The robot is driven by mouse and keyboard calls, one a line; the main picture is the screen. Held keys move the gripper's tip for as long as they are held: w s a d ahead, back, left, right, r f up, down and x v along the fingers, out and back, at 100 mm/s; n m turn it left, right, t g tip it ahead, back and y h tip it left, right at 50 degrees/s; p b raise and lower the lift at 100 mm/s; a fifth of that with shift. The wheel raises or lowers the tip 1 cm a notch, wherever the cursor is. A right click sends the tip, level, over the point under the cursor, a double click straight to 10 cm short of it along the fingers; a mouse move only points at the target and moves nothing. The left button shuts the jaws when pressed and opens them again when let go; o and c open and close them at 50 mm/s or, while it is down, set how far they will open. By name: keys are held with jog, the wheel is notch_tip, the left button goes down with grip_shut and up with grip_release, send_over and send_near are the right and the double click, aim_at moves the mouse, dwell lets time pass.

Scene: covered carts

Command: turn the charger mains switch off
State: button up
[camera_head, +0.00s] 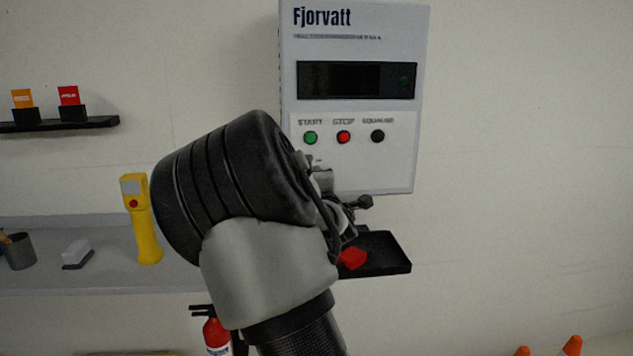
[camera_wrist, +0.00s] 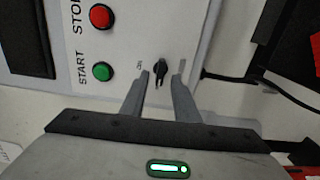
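The charger (camera_head: 402,165) is a pale wall box marked Fjorvatt, with a dark display and green, red and black buttons. In the wrist view its panel (camera_wrist: 128,45) shows turned sideways. A small black knob (camera_wrist: 160,68), which looks like the mains switch, sits on the panel below the buttons, with a small ON label at its left. My gripper (camera_wrist: 161,80) is open, one finger on each side of the knob, with visible gaps. I cannot tell how deep the fingertips reach. In the head view my arm hides the switch and most of the gripper.
A black shelf (camera_head: 385,255) with a red object (camera_head: 352,259) is just below the charger. A yellow handheld device (camera_head: 142,220) stands on a grey ledge (camera_head: 110,270) at left. Dark cables (camera_wrist: 240,80) run beside the panel. The wall to the right is clear.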

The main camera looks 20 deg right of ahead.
jog(key=p+v, duration=0.3)
jog(key=v, duration=1.4)
jog(key=shift+s, duration=0.2)
jog(key=shift+r, duration=0.1)
